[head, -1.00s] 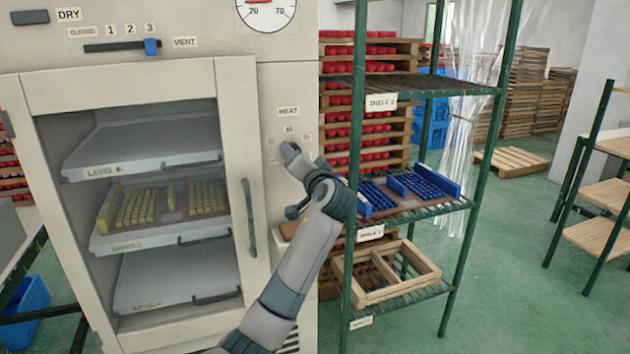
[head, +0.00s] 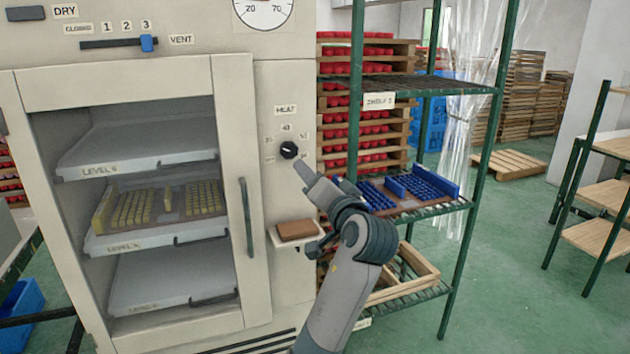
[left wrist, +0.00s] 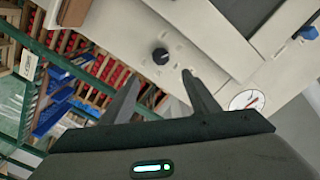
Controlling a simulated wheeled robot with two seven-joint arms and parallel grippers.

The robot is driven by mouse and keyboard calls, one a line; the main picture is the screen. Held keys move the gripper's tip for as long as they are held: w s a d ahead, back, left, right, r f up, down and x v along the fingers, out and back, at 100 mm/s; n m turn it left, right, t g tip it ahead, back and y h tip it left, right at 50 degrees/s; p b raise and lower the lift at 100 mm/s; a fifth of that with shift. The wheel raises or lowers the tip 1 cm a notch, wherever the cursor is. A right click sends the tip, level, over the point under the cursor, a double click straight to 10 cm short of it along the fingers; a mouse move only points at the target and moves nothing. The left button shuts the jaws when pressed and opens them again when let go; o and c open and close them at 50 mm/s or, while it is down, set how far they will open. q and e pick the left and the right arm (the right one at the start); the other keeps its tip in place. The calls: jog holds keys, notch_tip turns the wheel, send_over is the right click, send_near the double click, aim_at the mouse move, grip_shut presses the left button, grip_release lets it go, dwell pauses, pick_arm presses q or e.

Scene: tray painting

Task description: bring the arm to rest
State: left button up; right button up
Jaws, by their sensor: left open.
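My left arm reaches up from the bottom of the head view. Its gripper (head: 312,182) is just below and right of the black heat knob (head: 289,150) on the cabinet's side panel. In the left wrist view the two fingers (left wrist: 158,75) are apart with nothing between them. The knob (left wrist: 160,56) shows beyond the fingertips, apart from them. My right gripper is in neither view.
The drying cabinet (head: 232,90) stands left, with yellow pieces on its middle tray. A brown block (head: 297,230) lies on a small ledge. A green rack (head: 357,100) with blue pieces stands close right of the arm. Open floor (head: 500,250) lies farther right.

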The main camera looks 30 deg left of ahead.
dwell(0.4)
pick_arm(q)
jog(key=shift+f, duration=0.1)
